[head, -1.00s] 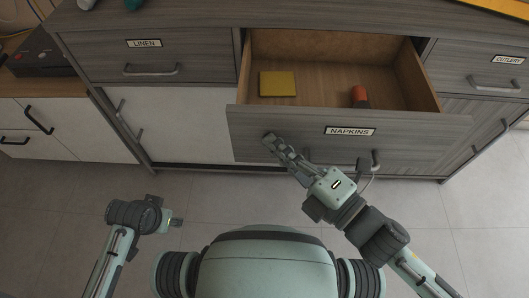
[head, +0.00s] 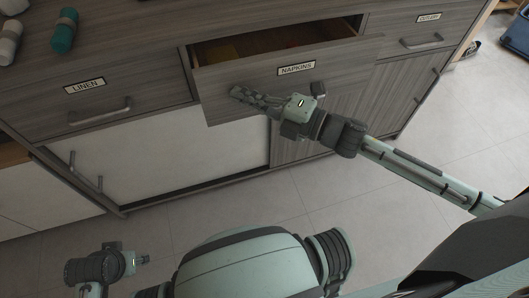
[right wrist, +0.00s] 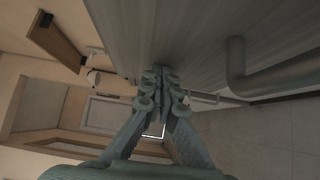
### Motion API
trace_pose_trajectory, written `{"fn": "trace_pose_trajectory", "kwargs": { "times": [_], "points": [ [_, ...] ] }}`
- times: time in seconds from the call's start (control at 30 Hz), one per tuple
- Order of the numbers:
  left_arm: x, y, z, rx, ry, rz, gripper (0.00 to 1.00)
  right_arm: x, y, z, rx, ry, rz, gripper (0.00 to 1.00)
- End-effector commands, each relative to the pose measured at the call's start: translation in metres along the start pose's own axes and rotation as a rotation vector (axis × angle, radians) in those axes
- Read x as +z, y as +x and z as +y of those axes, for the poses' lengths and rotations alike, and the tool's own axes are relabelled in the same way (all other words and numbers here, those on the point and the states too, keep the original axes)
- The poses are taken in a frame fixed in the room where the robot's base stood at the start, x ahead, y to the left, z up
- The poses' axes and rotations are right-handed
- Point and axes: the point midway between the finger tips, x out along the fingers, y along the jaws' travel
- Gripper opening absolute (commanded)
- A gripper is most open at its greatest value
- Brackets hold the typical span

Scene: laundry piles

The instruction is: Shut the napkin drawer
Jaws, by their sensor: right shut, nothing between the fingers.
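The napkin drawer (head: 225,88) is a grey wood-grain drawer labelled NAPKINS. It stands partly open, with a narrow strip of its inside showing.
The LINEN drawer (head: 88,98) at the left and the CUTLERY drawer (head: 420,32) at the right look shut. White and teal rolls (head: 64,32) lie on the top at the left. Pale tiled floor (head: 210,190) lies clear in front.

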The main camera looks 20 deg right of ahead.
Motion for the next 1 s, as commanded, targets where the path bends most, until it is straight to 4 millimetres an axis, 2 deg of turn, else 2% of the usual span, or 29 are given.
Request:
{"fn": "trace_pose_trajectory", "kwargs": {
  "times": [0.03,0.1,0.4,0.63,1.0],
  "points": [
    [-0.001,0.001,0.003,0.005,-0.003,0.001,0.5,0.013,0.011,0.002,0.002,-0.007,-0.005,0.0],
    [-0.001,0.003,0.005,0.01,-0.005,0.0,0.5,0.025,0.024,0.002,0.002,-0.005,-0.004,0.0],
    [0.001,0.002,0.004,0.006,-0.005,-0.005,0.5,0.063,0.062,0.0,0.001,-0.002,-0.003,0.0],
    [0.003,-0.007,-0.001,-0.003,-0.005,-0.006,0.5,0.075,0.075,0.0,0.0,-0.002,-0.002,0.0],
    [0.005,-0.006,-0.003,-0.006,-0.002,-0.01,0.5,0.08,0.078,0.003,0.002,-0.002,-0.007,0.0]
  ]
}}
